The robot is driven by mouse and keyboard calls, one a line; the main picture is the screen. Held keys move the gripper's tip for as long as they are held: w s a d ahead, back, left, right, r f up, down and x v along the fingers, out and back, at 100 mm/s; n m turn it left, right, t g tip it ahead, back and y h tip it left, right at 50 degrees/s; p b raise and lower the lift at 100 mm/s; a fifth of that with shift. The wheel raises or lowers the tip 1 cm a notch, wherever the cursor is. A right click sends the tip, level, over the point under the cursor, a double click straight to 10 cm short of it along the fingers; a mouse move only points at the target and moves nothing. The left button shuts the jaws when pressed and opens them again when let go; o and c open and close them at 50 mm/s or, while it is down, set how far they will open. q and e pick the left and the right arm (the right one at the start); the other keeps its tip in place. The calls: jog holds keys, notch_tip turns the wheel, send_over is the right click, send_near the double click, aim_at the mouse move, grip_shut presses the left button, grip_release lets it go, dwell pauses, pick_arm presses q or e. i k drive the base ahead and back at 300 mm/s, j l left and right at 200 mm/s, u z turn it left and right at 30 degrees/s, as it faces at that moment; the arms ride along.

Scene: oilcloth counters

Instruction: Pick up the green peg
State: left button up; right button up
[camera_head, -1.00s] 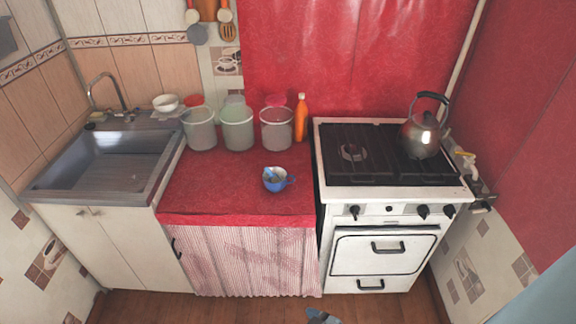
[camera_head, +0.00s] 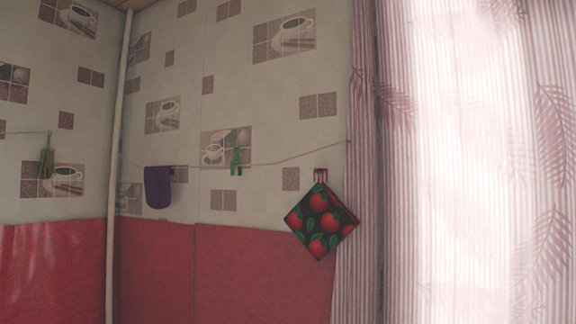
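A small bright green peg (camera_head: 236,161) is clipped on a thin line strung across the tiled wall, right of a hanging purple cloth (camera_head: 158,187). A second, duller green peg-like item (camera_head: 46,158) hangs from the line on the left wall; its exact kind is hard to tell. Neither of my grippers is in view.
A pot holder with a strawberry-like pattern (camera_head: 321,221) hangs on the wall below the line's right end. A striped curtain (camera_head: 357,240) and a bright window with a sheer curtain (camera_head: 470,160) fill the right. A pale vertical pipe (camera_head: 119,130) runs along the corner. Red covering (camera_head: 250,270) lines the lower wall.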

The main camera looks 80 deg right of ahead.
aim_at(236, 150)
jog(key=z, duration=2.15)
jog(key=i+j, duration=0.15)
jog(key=u, duration=0.05)
